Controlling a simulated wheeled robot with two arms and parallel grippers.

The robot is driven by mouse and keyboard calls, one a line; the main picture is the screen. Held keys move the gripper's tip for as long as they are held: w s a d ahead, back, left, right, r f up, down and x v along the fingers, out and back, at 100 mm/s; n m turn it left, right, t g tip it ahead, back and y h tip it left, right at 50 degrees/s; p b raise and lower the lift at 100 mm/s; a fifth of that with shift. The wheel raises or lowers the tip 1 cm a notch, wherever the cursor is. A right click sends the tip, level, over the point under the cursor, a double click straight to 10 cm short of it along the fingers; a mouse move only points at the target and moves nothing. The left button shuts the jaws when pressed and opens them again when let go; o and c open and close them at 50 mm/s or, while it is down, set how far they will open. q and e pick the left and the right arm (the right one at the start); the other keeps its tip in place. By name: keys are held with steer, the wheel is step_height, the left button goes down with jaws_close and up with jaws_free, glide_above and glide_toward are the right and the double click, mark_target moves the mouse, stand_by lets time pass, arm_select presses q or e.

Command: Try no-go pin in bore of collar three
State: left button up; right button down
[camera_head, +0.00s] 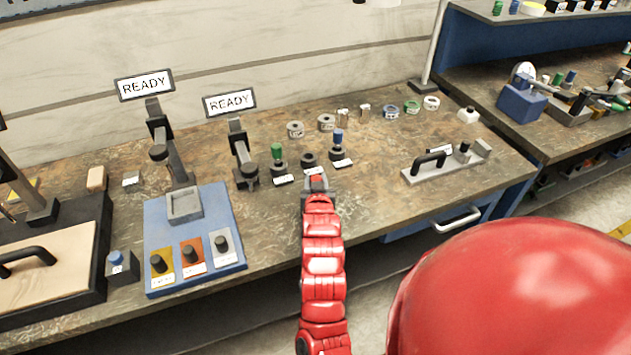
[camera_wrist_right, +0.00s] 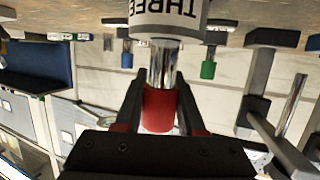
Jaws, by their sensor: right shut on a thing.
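My right gripper (camera_head: 316,184) is over the bench in the middle of the head view. In the right wrist view, which looks upside down, the gripper (camera_wrist_right: 160,105) is shut on the red handle of the no-go pin (camera_wrist_right: 160,110). The pin's bright steel shaft points at a pale collar (camera_wrist_right: 168,20) marked THREE. The shaft meets the collar's near end; I cannot tell whether its tip is inside the bore. In the head view a bit of the red handle (camera_head: 316,179) shows between the jaws, and collar three cannot be made out. My left gripper is not in view.
Green-handled (camera_head: 277,151) and blue-handled (camera_head: 338,137) pins stand in black holders beside an empty black holder (camera_head: 308,159). Several collars line the back. A fixture with a black handle (camera_head: 430,160) stands right. A blue tray (camera_head: 215,262) lies left, near READY displays.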

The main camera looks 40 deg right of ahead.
steer(key=shift+r+p, duration=0.5)
steer(key=shift+r, duration=1.1)
steer(key=shift+r, duration=0.1)
step_height(320, 180, up, 5)
steer(key=shift+f+p, duration=0.15)
steer(key=shift+p, duration=0.7)
